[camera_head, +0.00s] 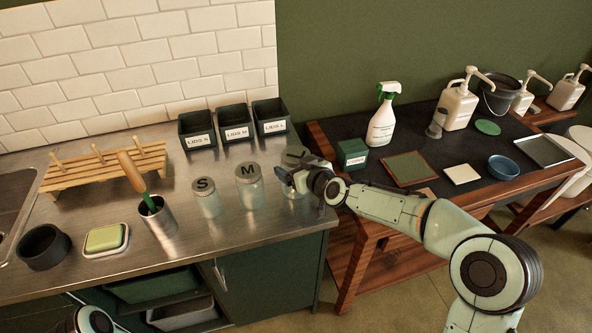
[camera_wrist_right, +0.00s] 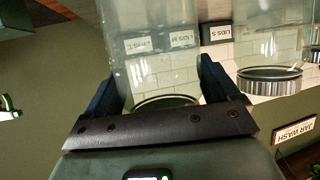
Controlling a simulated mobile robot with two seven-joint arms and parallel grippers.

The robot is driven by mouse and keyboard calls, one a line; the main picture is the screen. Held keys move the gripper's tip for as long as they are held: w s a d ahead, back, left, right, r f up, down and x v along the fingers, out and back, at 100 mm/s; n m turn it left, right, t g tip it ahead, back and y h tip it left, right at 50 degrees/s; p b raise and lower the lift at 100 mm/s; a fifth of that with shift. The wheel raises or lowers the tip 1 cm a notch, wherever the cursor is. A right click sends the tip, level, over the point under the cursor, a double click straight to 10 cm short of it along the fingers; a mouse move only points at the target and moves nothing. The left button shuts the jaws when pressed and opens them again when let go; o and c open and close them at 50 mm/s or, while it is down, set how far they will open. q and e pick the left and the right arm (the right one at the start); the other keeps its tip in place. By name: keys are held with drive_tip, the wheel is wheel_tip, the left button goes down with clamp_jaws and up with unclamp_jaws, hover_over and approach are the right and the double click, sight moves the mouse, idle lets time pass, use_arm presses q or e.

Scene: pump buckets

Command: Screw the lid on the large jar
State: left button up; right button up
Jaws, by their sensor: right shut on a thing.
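The large jar (camera_head: 296,207) is clear glass and stands at the right end of the steel counter, partly hidden by my right gripper. Its grey lid (camera_head: 295,154) shows at the jar's top, behind the gripper. My right gripper (camera_head: 296,170) comes in from the right and is shut on the lid. In the right wrist view, which is upside down, the jar's glass (camera_wrist_right: 150,50) rises between the two fingers of the gripper (camera_wrist_right: 158,92). The lid's edge (camera_wrist_right: 166,102) shows there as a dark curve; the rest is hidden. My left gripper is out of view; only part of that arm shows.
Lidded jars S (camera_head: 207,200) and M (camera_head: 250,190) stand left of the large jar. Three dark lid bins (camera_head: 234,123) stand behind. A steel cup (camera_head: 159,220) holds a green-and-wood tool. A green box (camera_head: 352,156) and a spray bottle (camera_head: 382,122) stand on the side table.

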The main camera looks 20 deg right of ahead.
wheel_tip(320, 180, up, 10)
drive_tip(key=p, duration=0.3)
drive_tip(key=shift+a+r, duration=0.1)
drive_tip(key=shift+r, duration=0.05)
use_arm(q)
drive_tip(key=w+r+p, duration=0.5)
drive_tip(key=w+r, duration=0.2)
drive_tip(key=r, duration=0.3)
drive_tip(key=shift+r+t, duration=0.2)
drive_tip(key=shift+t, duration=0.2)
use_arm(e)
wheel_tip(320, 180, up, 10)
drive_tip(key=o, duration=0.6)
drive_tip(key=c, duration=0.7)
drive_tip(key=shift+c, duration=0.2)
drive_tip(key=shift+f, duration=0.2)
